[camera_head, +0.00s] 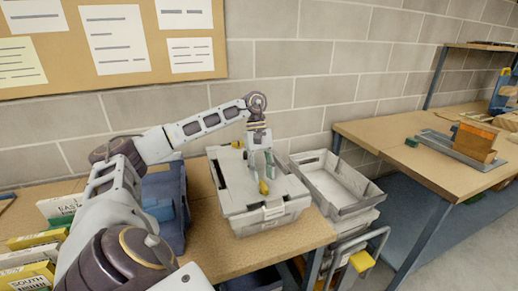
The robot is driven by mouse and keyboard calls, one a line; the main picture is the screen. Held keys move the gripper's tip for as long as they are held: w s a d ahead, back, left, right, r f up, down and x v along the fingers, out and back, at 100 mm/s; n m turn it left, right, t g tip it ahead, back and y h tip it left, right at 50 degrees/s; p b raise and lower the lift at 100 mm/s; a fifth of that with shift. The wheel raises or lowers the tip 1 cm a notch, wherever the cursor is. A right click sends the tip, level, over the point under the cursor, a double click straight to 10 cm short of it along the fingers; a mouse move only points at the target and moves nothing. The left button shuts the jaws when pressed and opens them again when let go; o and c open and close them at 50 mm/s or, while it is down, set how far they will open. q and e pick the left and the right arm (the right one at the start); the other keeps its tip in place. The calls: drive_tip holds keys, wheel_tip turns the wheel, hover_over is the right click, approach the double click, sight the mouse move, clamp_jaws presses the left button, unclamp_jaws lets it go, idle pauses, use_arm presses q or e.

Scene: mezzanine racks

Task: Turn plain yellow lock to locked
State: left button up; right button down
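A small yellow lock (263,187) shows on top of the grey lidded crate (238,194), near the middle of the lid. My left gripper (260,172) reaches down over the lid, with its fingertips right by the lock. Its fingers look apart, with the lock at or just below the tips. I cannot tell whether they touch it. The lock is small and partly hidden by the fingers, so its turn position cannot be read. My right gripper is not in view.
The crate stands on a wooden bench (210,249). A blue bin (173,223) is left of it, and an empty grey tray (337,185) is to the right. Another bench (400,140) stands at right. A block wall is behind.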

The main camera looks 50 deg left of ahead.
use_arm(q)
drive_tip(key=v, duration=0.6)
drive_tip(key=shift+w+a+r, duration=0.2)
drive_tip(key=shift+r, duration=0.45)
drive_tip(key=shift+a+r, duration=0.35)
drive_tip(key=shift+r, duration=0.25)
idle(0.8)
idle(0.3)
